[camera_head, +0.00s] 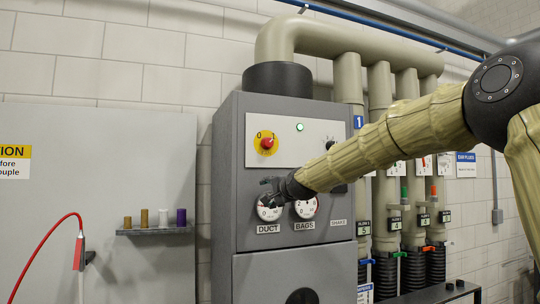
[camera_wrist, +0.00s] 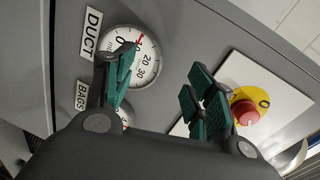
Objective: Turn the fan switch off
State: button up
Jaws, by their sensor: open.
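A red knob on a yellow disc marked 0 (camera_head: 266,143) is on the white panel of the grey cabinet. It shows at the right in the wrist view (camera_wrist: 245,112), partly covered by a fingertip. No label naming a fan is readable, so I cannot tell for sure that this is the fan switch. My gripper (camera_head: 270,192) is in front of the cabinet, below the knob. In the wrist view my gripper (camera_wrist: 162,92) is open and empty, with one finger over the DUCT gauge and the other beside the knob. A green light (camera_head: 300,127) is lit right of the knob.
The DUCT gauge (camera_head: 268,212) and BAGS gauge (camera_head: 307,208) are on the cabinet (camera_head: 225,190) below the panel. Beige pipes (camera_head: 348,80) stand behind and to the right. A small shelf (camera_head: 153,231) with several cylinders is at the left. My arm covers the panel's right part.

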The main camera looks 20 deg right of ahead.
jog(key=m+t+p, duration=0.1)
jog(key=m+t, duration=0.1)
send_near(270, 142)
jog(key=w+p, duration=0.1)
jog(key=w, duration=0.1)
jog(key=w+p, duration=0.2)
jog(key=w, duration=0.1)
jog(key=w+p, duration=0.2)
jog(key=shift+w+a+r, duration=0.15)
jog(key=shift+w+a, duration=0.25)
jog(key=shift+w+p, duration=0.55)
jog(key=shift+w, duration=0.3)
jog(key=c, duration=1.1)
